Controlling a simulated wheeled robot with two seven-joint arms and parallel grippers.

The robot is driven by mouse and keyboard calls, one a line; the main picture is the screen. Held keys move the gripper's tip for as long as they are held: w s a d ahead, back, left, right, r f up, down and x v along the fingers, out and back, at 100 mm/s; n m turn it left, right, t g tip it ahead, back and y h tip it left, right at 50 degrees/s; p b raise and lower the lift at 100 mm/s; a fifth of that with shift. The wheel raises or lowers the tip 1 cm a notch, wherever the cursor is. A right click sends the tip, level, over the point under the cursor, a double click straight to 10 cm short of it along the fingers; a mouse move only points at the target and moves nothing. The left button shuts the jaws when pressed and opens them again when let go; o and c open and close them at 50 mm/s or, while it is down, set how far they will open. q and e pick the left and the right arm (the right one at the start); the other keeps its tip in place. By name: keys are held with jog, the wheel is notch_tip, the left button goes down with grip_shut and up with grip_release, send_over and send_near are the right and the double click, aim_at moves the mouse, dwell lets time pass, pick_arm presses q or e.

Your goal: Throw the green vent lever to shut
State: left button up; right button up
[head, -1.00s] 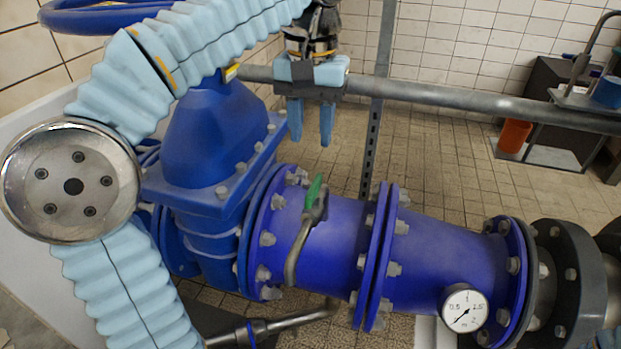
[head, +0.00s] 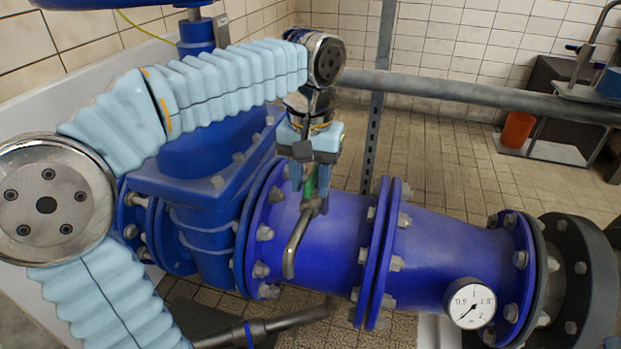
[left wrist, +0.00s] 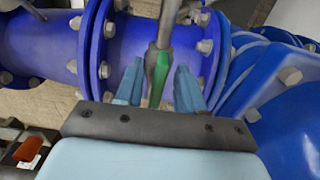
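The green vent lever (head: 309,183) sits on a small metal valve on top of the blue pipe, with a bent grey outlet tube (head: 296,245) below it. My left gripper (head: 309,180) has come down over the lever from above. In the left wrist view the green lever (left wrist: 159,76) stands between the two light-blue fingers of the left gripper (left wrist: 157,88). The fingers are apart, with a gap on each side of the lever, so the gripper is open. The head view partly hides the lever behind the fingers. My right gripper is not in view.
A grey horizontal rail (head: 450,93) runs behind the pipe. Bolted flanges (head: 390,255) flank the valve, and a pressure gauge (head: 470,303) is at the lower right. An orange bucket (head: 517,129) stands far back.

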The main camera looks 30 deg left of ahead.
pick_arm(q)
grip_shut()
